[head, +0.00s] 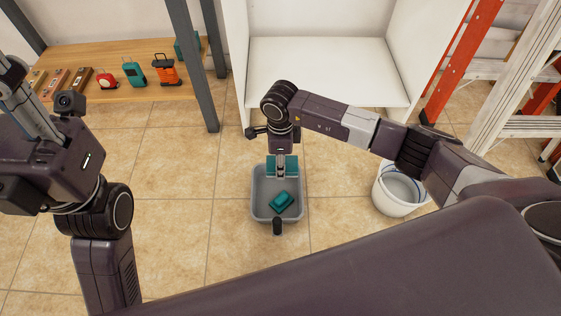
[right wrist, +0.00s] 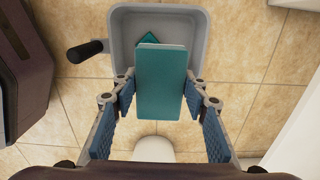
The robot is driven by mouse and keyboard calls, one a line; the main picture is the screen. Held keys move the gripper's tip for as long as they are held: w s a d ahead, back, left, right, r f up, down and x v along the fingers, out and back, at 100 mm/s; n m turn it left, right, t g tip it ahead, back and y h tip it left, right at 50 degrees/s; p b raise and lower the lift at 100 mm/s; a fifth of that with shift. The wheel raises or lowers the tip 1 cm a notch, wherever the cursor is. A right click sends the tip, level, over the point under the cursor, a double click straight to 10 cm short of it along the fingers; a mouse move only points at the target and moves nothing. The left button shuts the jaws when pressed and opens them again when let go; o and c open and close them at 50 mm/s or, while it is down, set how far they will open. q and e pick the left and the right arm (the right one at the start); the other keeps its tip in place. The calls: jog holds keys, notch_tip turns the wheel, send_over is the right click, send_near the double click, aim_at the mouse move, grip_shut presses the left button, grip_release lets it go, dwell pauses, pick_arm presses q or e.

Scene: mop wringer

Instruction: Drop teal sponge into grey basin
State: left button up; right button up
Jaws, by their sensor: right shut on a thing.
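The grey basin (head: 257,205) stands on the tiled floor in the middle of the head view, with a dark handle at its near side. My right gripper (head: 282,172) is above its far part, shut on a teal sponge (head: 270,163). In the right wrist view, this sponge (right wrist: 162,88) sits between the two fingertips, with the basin (right wrist: 225,30) below it. A second teal piece (head: 283,203) lies inside the basin and is partly hidden in the right wrist view (right wrist: 150,39). My left gripper (head: 18,100) is at the far left, cut by the picture edge.
A white bucket (head: 399,192) stands right of the basin, near my right arm. A wooden shelf (head: 120,60) with several small items is at the back left, by a grey post. A white cabinet (head: 315,70) is behind. Ladders (head: 450,65) stand at the right.

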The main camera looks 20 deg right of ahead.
jog(key=o, duration=0.9)
notch_tip(320, 180, up, 12)
dwell(0.5)
